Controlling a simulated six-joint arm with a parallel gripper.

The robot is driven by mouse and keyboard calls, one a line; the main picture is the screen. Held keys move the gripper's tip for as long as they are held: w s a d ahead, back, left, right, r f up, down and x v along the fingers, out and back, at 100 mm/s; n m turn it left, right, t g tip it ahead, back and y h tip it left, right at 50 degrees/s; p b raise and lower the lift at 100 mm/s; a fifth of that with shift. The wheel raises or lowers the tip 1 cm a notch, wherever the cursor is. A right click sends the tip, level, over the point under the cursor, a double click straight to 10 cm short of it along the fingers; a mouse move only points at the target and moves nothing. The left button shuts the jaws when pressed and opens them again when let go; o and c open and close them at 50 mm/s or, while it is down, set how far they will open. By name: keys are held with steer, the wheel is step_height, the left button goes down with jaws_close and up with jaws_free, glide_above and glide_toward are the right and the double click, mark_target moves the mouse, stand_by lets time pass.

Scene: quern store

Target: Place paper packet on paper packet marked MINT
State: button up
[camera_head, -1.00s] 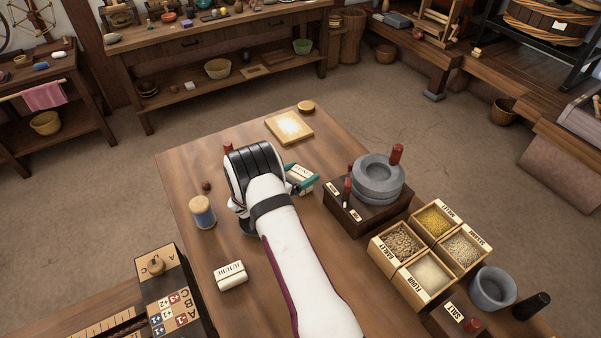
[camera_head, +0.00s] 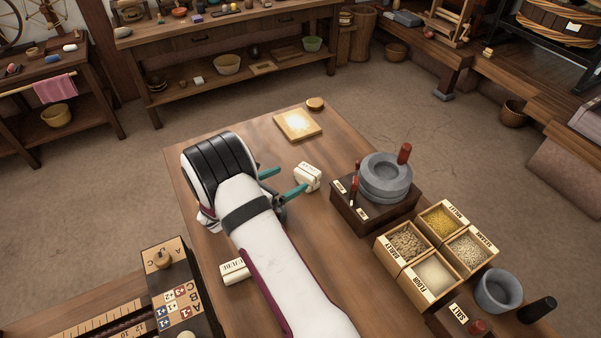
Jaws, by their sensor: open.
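A white paper packet (camera_head: 307,178) with a dark printed label stands on the table left of the quern. Its print is too small to read, and I cannot tell whether it is one packet or two stacked.
The stone quern (camera_head: 386,178) on its dark base stands to the right. Grain boxes (camera_head: 436,251) and a grey mortar (camera_head: 497,290) are farther right. A pale board (camera_head: 297,124) lies at the back. Open tabletop surrounds the upper packet. A game box (camera_head: 172,286) is at lower left.

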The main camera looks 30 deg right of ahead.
steer(key=s+a+r+m+g+y, duration=0.1)
steer(key=s+r+m+g+y, duration=0.15)
steer(key=s+r+m, duration=0.5)
steer(key=s+a+r+m+g+y, duration=0.15)
steer(key=s+r+m+g, duration=0.3)
steer(key=s+m, duration=0.55)
steer(key=s+a+r+m+t+y, duration=0.1)
steer(key=s+a+r+m+y, duration=0.2)
steer(key=s+a+m+y, duration=0.7)
steer(key=s+a, duration=0.5)
steer(key=s, duration=0.2)
steer(key=shift+t, duration=0.4)
